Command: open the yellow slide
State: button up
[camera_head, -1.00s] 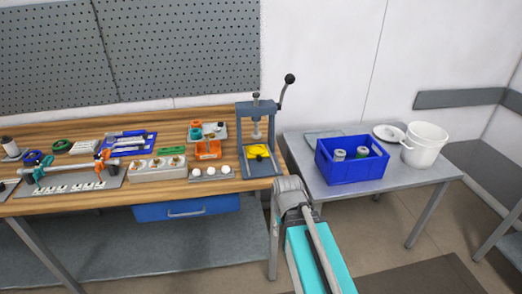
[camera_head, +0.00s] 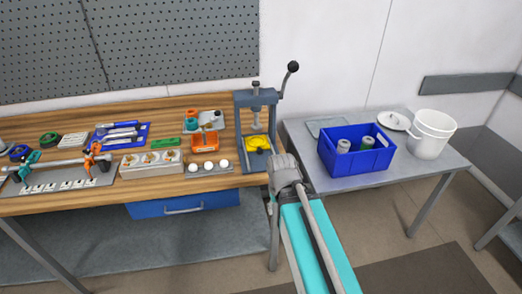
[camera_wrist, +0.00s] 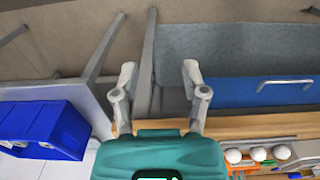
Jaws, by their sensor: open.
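The yellow slide (camera_head: 258,144) sits low in the grey-blue bench press (camera_head: 241,128), at the right end of the wooden workbench. A black-knobbed lever stands at the press's upper right. My grey wrist and teal arm are just in front of and to the right of the press in the head view; the fingers cannot be made out there. In the wrist view my gripper (camera_wrist: 159,78) is open, with its two fingers spread and nothing between them. The fingers are over the bench's front edge near a table leg. The slide does not show in the wrist view.
On the workbench (camera_head: 115,192) left of the press are white balls in a holder (camera_head: 208,166), an orange stand (camera_head: 204,141) and a socket block (camera_head: 152,163). Right is a grey table with a blue crate (camera_head: 352,163) and white bucket (camera_head: 430,133). A blue drawer (camera_head: 183,206) hangs under the bench.

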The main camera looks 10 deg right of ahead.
jog(key=shift+o, duration=1.2)
jog(key=t+p, duration=0.4)
jog(key=p, duration=0.8)
send_near(260, 150)
jog(key=s+v, duration=0.1)
jog(key=v, duration=0.3)
jog(key=shift+w+f+t, duration=0.3)
jog(key=shift+f, duration=0.1)
jog(key=b+x, duration=1.2)
jog(key=x, duration=0.1)
jog(key=shift+f+b, duration=0.3)
jog(key=shift+b, duration=0.05)
grip_shut()
